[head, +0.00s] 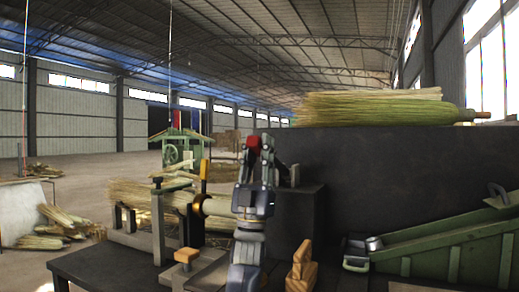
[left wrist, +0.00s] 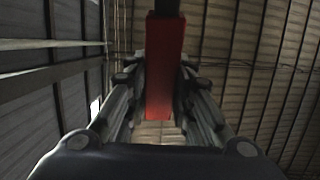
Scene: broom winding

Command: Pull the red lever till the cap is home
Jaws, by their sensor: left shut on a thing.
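The red lever's grip (head: 254,142) stands upright near the middle of the head view. In the left wrist view the red grip (left wrist: 165,75) is a long block on a dark shaft, between my fingers. My left gripper (head: 256,157) points up and is shut on the grip, with a finger on each side. Left of it, a straw bundle (head: 150,196) lies in a wooden-and-metal stand. A pale cylinder (head: 221,207) with a gold collar (head: 197,205) sits at its right end. I cannot tell which part is the cap. My right gripper is not in view.
A dark bench (head: 100,262) is at the lower left. A dark block (head: 400,170) carrying a straw broom (head: 375,105) rises at the right. A green trough (head: 455,245) and stacked wooden pieces (head: 301,268) are in front.

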